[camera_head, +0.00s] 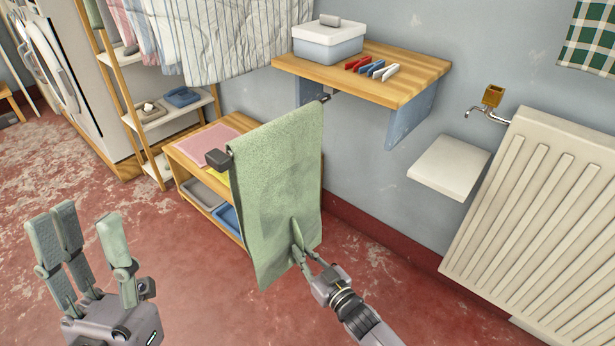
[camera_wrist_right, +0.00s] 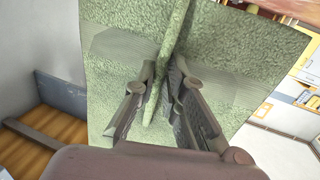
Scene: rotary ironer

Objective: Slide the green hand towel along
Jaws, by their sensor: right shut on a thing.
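The green hand towel (camera_head: 281,180) hangs over a dark rail (camera_head: 218,158) whose ends stick out at its upper left and upper right. My right gripper (camera_head: 300,246) is at the towel's lower right part and is shut on a pinched fold of it. In the right wrist view the towel (camera_wrist_right: 220,65) fills the middle, and the fold runs between the fingers of my right gripper (camera_wrist_right: 163,85). My left gripper (camera_head: 88,245) is at the lower left, open and empty, well apart from the towel.
A wooden shelf (camera_head: 425,78) on the wall holds a lidded box (camera_head: 328,45) and clothes pegs (camera_head: 372,68). A low wooden bench (camera_head: 190,150) stands behind the towel. A radiator (camera_head: 540,215) is at right. Red floor (camera_head: 215,290) is clear between my grippers.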

